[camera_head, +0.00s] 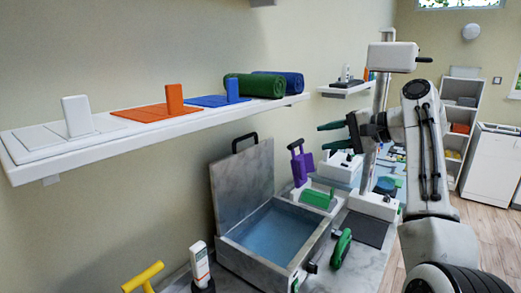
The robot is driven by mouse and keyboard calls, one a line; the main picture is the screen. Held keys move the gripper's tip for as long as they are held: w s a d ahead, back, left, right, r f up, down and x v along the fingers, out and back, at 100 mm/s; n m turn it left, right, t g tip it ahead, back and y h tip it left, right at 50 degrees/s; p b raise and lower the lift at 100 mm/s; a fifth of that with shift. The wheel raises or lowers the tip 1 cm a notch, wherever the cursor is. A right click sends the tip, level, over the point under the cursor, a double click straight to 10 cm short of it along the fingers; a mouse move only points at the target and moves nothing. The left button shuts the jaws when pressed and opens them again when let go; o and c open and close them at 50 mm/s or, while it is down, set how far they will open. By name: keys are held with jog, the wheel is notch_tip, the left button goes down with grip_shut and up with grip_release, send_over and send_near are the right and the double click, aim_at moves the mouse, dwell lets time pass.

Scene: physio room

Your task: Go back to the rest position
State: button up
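My gripper (322,137) is at the end of my raised arm, right of the picture's middle. Its two dark green fingers point left and stand apart, with nothing visible between them. It appears above the counter and to the right of the wall shelf (60,158), clear of both as far as this view shows. My white arm with black cables runs down the right side.
The shelf holds white, orange and blue mats with blocks, and green (254,85) and blue (290,80) rolls. Below, an open grey case (222,262) stands near a purple object (300,163) and a green-handled tool (341,248). Floor (490,222) shows at right.

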jog(key=s+d+f+n+h, duration=0.15)
jog(key=s+f, duration=0.35)
jog(key=f, duration=0.6)
jog(key=s+d+f+g+h, duration=0.1)
jog(key=s+d+f+h, duration=0.3)
jog(key=f, duration=0.6)
jog(key=s+f+n+h, duration=0.1)
jog(key=s+f, duration=0.5)
jog(key=f, duration=0.5)
jog(key=s+d+f+n+g+h, duration=0.1)
jog(key=s+f, duration=0.4)
jog(key=s, duration=0.8)
jog(key=s+d+f+n+g+h, duration=0.1)
jog(key=s+f, duration=0.4)
jog(key=s, duration=0.9)
jog(key=s+d+f+n+g+h, duration=0.2)
jog(key=s+f+g+h, duration=0.1)
jog(key=s, duration=1.1)
notch_tip(320, 180, down, 2)
jog(key=shift+s+f+g, duration=0.2)
jog(key=shift+s+g, duration=0.05)
jog(key=shift+g, duration=0.35)
